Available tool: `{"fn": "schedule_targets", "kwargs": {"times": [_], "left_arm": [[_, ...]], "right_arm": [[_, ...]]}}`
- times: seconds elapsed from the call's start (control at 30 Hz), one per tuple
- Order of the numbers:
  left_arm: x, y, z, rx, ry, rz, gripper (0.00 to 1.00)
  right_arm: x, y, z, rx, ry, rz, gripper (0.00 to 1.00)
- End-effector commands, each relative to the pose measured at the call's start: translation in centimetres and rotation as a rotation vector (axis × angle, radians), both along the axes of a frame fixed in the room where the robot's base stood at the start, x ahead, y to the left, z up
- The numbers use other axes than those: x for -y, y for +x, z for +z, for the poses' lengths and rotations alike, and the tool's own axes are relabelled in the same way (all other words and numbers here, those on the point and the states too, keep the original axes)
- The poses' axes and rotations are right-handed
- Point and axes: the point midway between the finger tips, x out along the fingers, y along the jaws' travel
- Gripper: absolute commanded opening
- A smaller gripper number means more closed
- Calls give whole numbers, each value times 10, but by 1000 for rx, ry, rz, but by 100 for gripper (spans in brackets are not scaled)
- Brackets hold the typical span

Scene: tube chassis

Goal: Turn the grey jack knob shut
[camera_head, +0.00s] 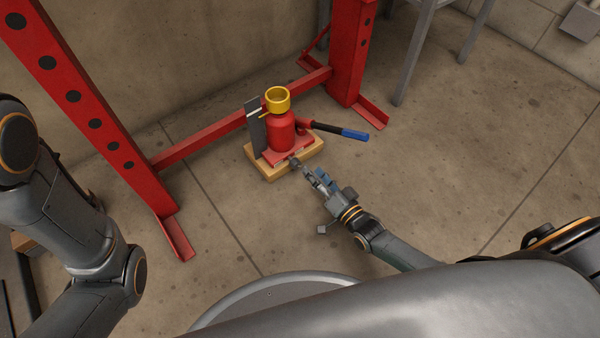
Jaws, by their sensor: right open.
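A red bottle jack (282,132) with a yellow collar on top stands upright on a wooden board on the floor. The grey jack knob (295,162) is small and low on the jack's near side, facing me. My right gripper (311,175) is open, with its fingertips just in front of the knob, a little to its lower right. I cannot tell whether the fingers touch the knob. My left arm comes in from the left, but its gripper is out of the picture.
The wooden board (268,174) carries the jack. A lever with a blue grip (354,135) sticks out to the right. A red steel frame (222,128) stands behind and to the left. Grey stand legs (415,55) are at the back right. The concrete floor at right is clear.

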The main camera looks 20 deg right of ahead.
Motion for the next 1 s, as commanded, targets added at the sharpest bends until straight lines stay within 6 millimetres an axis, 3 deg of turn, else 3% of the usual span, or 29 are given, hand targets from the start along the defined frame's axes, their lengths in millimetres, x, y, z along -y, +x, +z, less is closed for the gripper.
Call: {"fn": "schedule_targets", "kwargs": {"times": [0.03, 0.33, 0.5, 0.7, 1.0], "left_arm": [[0, -3, -12, 8, 0, 0, 40], [0, -2, -56, 5, 0, 1, 40], [0, -2, -75, 5, 0, 1, 40], [0, -2, -90, 6, 0, 0, 40], [0, -2, -93, 6, 0, 0, 40]], "right_arm": [[0, 0, -15, 0, 0, 0, 54], [-1, 0, -70, 2, 0, 1, 54], [-12, 35, -67, 7, 0, 0, 54], [-21, 62, -65, 5, 0, 1, 54], [-24, 72, -61, 2, 0, 1, 54]]}}
